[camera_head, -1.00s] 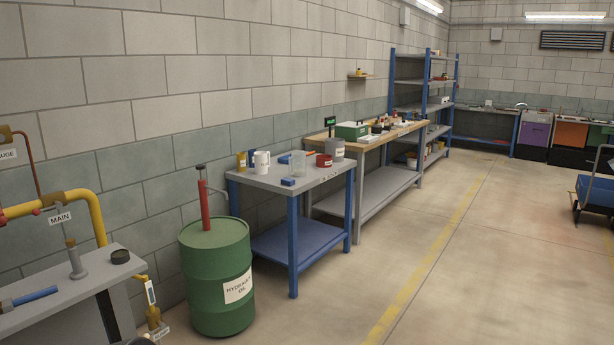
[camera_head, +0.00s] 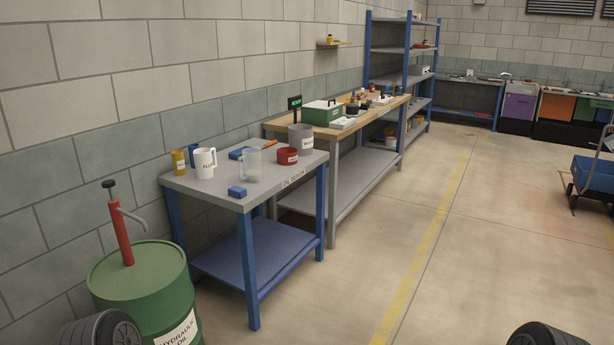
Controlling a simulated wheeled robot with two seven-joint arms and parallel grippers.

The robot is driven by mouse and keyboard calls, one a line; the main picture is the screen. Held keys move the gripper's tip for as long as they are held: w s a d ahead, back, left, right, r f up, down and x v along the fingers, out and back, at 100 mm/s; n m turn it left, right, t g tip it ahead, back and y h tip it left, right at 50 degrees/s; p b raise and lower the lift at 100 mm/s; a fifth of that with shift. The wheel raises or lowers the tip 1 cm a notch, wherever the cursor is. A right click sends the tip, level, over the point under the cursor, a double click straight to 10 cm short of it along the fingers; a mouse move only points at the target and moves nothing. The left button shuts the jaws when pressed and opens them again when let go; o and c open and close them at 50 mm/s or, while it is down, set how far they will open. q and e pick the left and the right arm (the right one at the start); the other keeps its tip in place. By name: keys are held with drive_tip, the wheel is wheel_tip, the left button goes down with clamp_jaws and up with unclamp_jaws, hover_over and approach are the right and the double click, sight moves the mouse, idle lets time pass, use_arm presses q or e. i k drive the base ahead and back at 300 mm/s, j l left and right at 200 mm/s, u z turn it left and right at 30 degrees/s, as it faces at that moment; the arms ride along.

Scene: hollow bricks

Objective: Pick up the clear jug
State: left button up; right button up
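The clear jug (camera_head: 250,166) is see-through and stands upright on the grey top of a small blue-legged table (camera_head: 218,188). A white jug (camera_head: 205,163) with lettering stands to its left, and a red container (camera_head: 287,157) stands to its right. A blue block (camera_head: 237,191) lies in front of it, near the table's front edge. Another blue item lies behind it, partly hidden.
A grey pot (camera_head: 301,137) and a yellow can (camera_head: 178,162) also stand on the table. A green oil drum (camera_head: 142,280) with a red pump (camera_head: 121,230) stands at the near left. A wooden-topped workbench (camera_head: 345,128) adjoins behind. The floor to the right is open.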

sight(251, 157)
drive_tip(key=i, duration=2.5)
drive_tip(key=i+z, duration=0.1)
drive_tip(key=z, duration=0.2)
